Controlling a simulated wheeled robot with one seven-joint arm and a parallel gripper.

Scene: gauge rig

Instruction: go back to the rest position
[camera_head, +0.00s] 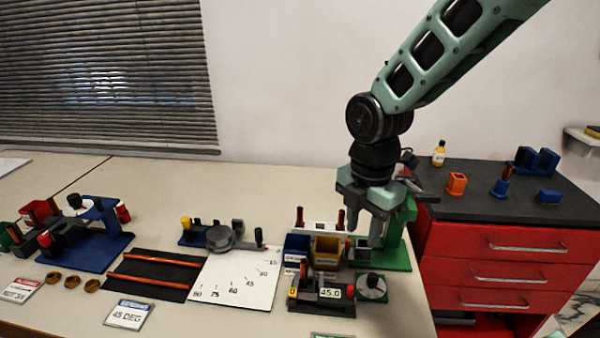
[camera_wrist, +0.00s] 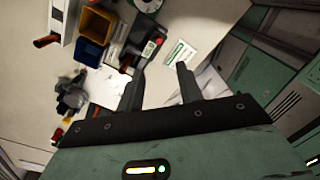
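My gripper (camera_head: 365,234) hangs fingers-down above the right end of the table, beside the green stand (camera_head: 398,250) and above the bins and the readout. Its two dark fingers are apart in the wrist view (camera_wrist: 160,68), with nothing held between them. The readout unit (camera_head: 330,293) shows 45.0, with a round dial (camera_head: 371,287) to its right. A yellow bin (camera_head: 327,252) and a blue bin (camera_head: 297,249) stand behind the readout. My arm comes down from the upper right.
A white angle sheet (camera_head: 235,280), a black mat (camera_head: 153,273) with orange rods and a blue fixture (camera_head: 92,252) lie to the left. A "45 DEG" sign (camera_head: 129,314) is at the front. A red drawer cabinet (camera_head: 510,250) stands right. The table's back strip is mostly clear.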

